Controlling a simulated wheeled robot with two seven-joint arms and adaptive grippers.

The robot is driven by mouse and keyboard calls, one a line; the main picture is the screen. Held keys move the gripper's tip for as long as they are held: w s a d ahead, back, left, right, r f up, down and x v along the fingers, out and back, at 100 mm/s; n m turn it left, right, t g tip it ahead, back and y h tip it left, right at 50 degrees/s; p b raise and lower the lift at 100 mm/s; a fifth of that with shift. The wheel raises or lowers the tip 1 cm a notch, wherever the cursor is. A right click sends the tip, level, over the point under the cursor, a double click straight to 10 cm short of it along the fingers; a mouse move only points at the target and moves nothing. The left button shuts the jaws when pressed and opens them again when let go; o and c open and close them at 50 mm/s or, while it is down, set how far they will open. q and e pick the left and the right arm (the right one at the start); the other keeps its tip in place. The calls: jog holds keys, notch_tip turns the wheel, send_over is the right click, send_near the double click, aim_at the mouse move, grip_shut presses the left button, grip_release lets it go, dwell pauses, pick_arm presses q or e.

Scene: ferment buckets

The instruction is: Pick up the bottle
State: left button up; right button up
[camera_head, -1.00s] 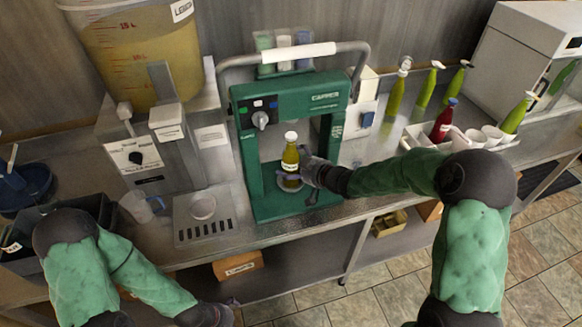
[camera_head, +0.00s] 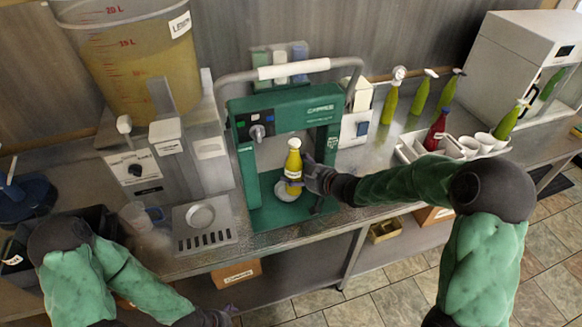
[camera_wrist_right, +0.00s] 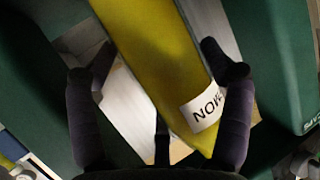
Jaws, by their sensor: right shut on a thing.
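A yellow bottle with a white cap and a white label (camera_head: 293,170) is upright inside the green capper frame. My right gripper (camera_head: 310,178) reaches in from the right and is shut on it. The bottle is a little above the capper base, whose pale round plate (camera_head: 286,191) shows below it. In the right wrist view the bottle (camera_wrist_right: 165,50) runs slantwise between the dark fingers, its label partly visible. My left gripper (camera_head: 222,316) is low at the bottom edge, away from the bottle, and its fingers are too unclear to read.
The green capper (camera_head: 248,165) surrounds the bottle on both sides, with its handle (camera_head: 300,64) above. The yellow lemon tank (camera_head: 125,60) and drip tray (camera_head: 203,235) are left. Several green bottles (camera_head: 419,97), a red bottle (camera_head: 436,130) and a white caddy (camera_head: 408,152) are right.

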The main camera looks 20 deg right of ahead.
jog(key=s+d+p, duration=0.3)
jog(key=s+d, duration=0.4)
jog(key=s, duration=0.6)
jog(key=shift+d+r, duration=0.15)
jog(key=shift+d, duration=0.05)
